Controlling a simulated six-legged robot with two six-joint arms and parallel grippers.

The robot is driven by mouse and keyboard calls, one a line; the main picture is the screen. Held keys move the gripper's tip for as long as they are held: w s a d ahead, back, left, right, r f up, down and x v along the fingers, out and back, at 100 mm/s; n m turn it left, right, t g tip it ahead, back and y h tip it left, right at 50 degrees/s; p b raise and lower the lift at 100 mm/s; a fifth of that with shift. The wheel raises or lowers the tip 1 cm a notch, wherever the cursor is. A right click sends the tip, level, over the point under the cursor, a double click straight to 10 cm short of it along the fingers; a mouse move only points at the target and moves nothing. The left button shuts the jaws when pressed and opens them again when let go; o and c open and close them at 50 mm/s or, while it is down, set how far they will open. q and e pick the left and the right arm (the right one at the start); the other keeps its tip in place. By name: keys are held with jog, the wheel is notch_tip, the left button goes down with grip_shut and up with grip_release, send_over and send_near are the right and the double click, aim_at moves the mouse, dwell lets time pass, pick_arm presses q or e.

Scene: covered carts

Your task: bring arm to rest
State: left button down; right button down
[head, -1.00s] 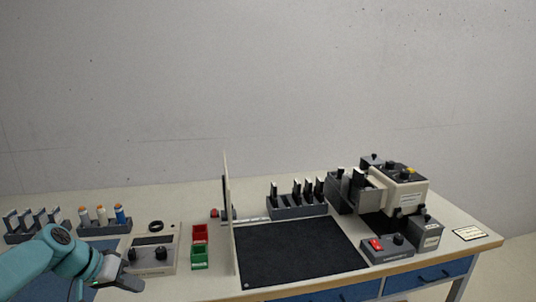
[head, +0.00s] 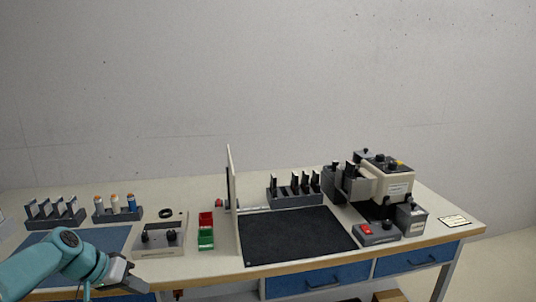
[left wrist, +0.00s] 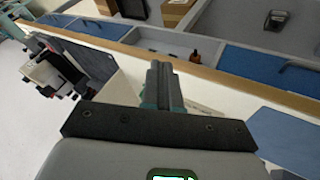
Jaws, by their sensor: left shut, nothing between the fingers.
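My left gripper (head: 134,283) is at the lower left of the head view, on its teal arm, in front of the workbench's front edge. It is shut and empty. In the left wrist view its closed fingers (left wrist: 160,85) point toward the bench's wooden edge (left wrist: 200,70). My right gripper is not in the head view.
The workbench carries a blue mat (head: 110,238), a grey control box (head: 160,238), red and green bins (head: 206,240), an upright panel (head: 232,190), a black mat (head: 290,236) and a beige machine (head: 388,184). Racks stand at the back. Blue drawers (head: 318,281) lie below the edge.

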pick_arm(q)
jog(key=s+d+f+n+g, duration=0.1)
jog(key=s+d+f, duration=0.15)
jog(key=f, duration=0.45)
jog(key=s+d+f+y, duration=0.1)
jog(key=s+d+f, duration=0.15)
jog(key=f, duration=0.45)
jog(key=s+d+f+n+g, duration=0.1)
jog(key=d+f, duration=0.3)
jog(key=f, duration=0.3)
jog(key=s+d+f, duration=0.3)
jog(key=s, duration=0.5)
jog(key=s+d+f+g, duration=0.1)
jog(key=s+d+f, duration=0.2)
jog(key=s, duration=0.5)
jog(key=s+d+f+g, duration=0.1)
jog(key=s+d+f, duration=0.3)
jog(key=s, duration=0.4)
jog(key=shift+f+n+y, duration=0.3)
jog(key=shift+f, duration=0.15)
